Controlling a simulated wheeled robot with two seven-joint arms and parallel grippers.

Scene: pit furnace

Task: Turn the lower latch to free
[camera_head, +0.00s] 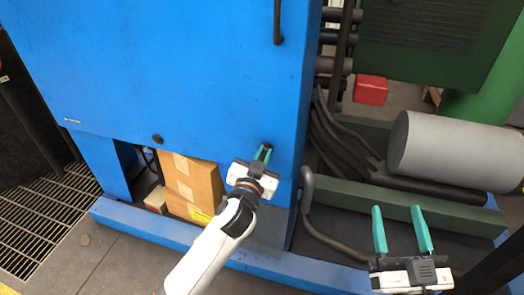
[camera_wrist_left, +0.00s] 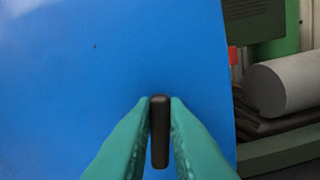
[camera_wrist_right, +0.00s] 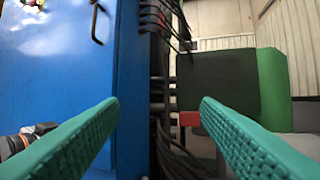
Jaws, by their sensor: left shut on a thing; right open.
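The lower latch (camera_wrist_left: 160,130) is a small dark upright bar on the blue cabinet door, near its lower right edge. In the head view the latch (camera_head: 268,147) shows just above the fingertips. My left gripper (camera_head: 263,153) is shut on the latch, with one teal finger on each side of it in the left wrist view. My right gripper (camera_head: 402,216) is open and empty, to the right of the cabinet, in front of the green frame. The blue door (camera_head: 190,70) appears closed, and the latch looks about vertical.
A dark door handle (camera_head: 277,22) is higher on the door. A cardboard box (camera_head: 193,187) sits in the opening below the door. A grey cylinder (camera_head: 450,150), a red box (camera_head: 370,89) and dark hoses lie to the right. A floor grating (camera_head: 40,225) is at the left.

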